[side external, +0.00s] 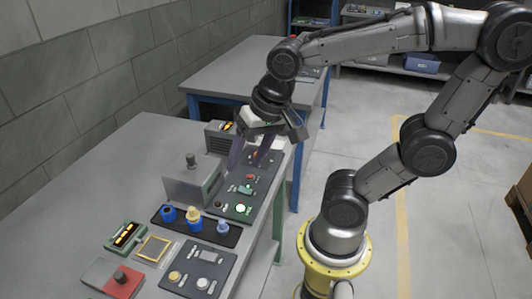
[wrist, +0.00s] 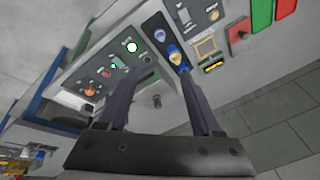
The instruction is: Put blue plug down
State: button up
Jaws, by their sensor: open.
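A black tray (side external: 236,238) on the grey bench holds three small upright pieces in a row. The left one is a solid blue plug (side external: 168,214). The middle one has a yellow top (side external: 194,214) over a blue base. The right one is paler blue (side external: 223,227). The row also shows in the wrist view, with the pale blue piece (wrist: 159,35) and the yellow one (wrist: 175,52). My gripper (side external: 247,164) is above the button panel behind the tray, apart from the pieces. Its fingers (wrist: 167,77) are open with nothing held between them.
A dark panel (side external: 250,183) with lit green and red buttons lies under my gripper. At the front are a green-framed display (side external: 126,236), a gold-framed plate (side external: 154,249) and a red switch block (side external: 124,282). A wall bounds the left.

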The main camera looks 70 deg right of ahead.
jog(key=shift+s+d+r+n+t, duration=0.1)
jog(key=shift+s+r+n+t, duration=0.2)
jog(key=shift+s+n, duration=0.7)
jog(key=shift+s+a+r+n+t, duration=0.1)
jog(key=shift+s+r+n+t, duration=0.2)
jog(key=shift+n, duration=1.3)
jog(key=shift+s+d+r+n+t, duration=0.1)
jog(key=shift+s+r+n+t, duration=0.15)
jog(key=shift+s+n, duration=0.75)
